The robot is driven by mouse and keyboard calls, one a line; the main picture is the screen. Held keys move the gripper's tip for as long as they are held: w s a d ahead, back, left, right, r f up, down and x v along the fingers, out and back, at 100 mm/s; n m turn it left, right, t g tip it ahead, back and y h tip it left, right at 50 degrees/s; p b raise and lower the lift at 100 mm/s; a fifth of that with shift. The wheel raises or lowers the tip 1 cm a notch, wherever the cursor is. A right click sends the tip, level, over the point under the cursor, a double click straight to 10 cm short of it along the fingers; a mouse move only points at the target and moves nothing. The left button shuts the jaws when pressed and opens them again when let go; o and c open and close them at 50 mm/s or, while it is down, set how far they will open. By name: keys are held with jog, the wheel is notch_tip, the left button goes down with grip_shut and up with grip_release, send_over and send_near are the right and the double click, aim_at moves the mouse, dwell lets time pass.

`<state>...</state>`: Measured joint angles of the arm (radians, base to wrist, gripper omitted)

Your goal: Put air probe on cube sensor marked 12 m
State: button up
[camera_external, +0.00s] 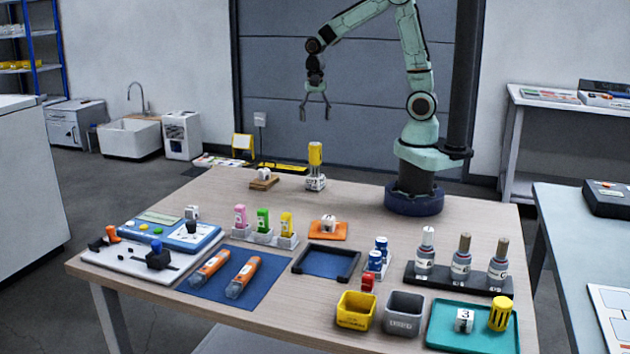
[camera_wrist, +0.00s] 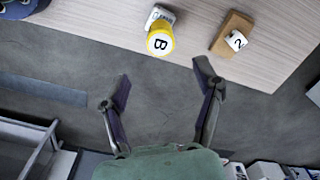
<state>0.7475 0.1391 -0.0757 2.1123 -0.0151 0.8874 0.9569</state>
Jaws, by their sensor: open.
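My gripper (camera_external: 315,107) is open and empty, hanging above and beyond the far edge of the table. It also shows open in the wrist view (camera_wrist: 160,80). I cannot tell which item is the air probe.
A black rack (camera_external: 458,280) holds three bottles at the right. Yellow (camera_external: 356,310) and grey (camera_external: 404,312) bins stand in front. Pink, green and yellow bottles stand in a holder (camera_external: 263,237). Orange tools lie on a blue mat (camera_external: 215,290).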

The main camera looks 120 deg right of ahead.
jog(key=s+a+r+n, duration=0.2)
jog(key=s+a+n, duration=0.2)
jog(key=a+n, duration=0.6)
jog(key=s+a+r+n, duration=0.2)
jog(key=s+a+n, duration=0.2)
jog(key=a+n, duration=0.7)
jog(key=shift+a+y, duration=0.4)
jog(key=shift+a, duration=0.85)
